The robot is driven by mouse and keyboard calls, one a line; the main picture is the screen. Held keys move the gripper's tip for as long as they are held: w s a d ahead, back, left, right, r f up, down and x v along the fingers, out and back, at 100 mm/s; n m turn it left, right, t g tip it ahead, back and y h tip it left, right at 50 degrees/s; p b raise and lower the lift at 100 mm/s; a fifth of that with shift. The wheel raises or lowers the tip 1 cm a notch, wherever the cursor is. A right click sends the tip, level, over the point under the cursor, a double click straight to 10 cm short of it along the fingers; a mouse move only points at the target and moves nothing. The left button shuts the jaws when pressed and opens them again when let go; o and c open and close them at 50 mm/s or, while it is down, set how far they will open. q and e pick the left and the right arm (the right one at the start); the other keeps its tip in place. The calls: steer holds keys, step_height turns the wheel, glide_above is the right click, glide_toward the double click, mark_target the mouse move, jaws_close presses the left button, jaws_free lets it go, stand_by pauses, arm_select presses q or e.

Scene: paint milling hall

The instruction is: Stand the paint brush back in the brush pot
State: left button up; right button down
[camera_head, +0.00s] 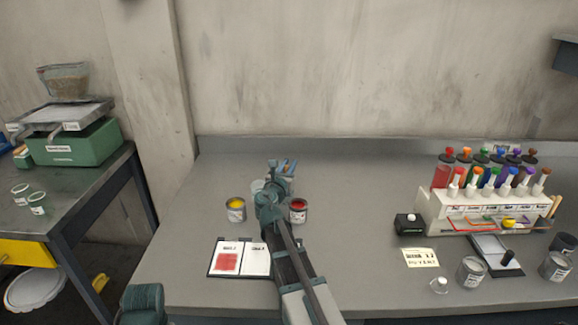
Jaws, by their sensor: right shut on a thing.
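My right arm reaches up from the bottom middle, and my right gripper (273,184) is over the back part of the grey bench. It is shut on the paint brush, which is mostly hidden by the gripper and arm. Thin blue handle-like shapes (289,167) show just right of the gripper. A pale container (257,186) shows partly behind the gripper's left side. I cannot tell clearly whether it is the brush pot.
A yellow paint tin (236,210) and a red paint tin (298,211) flank my right arm closely. A red swatch card (228,262) lies in front. A rack of coloured tubes (480,210) stands at the right.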

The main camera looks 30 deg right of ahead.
steer(key=c, duration=0.7)
jaws_free()
steer(key=v, duration=1.3)
steer(key=shift+s+a+r, duration=0.1)
steer(key=shift+s+a, duration=0.15)
steer(key=shift+a, duration=0.1)
steer(key=shift+r, duration=0.1)
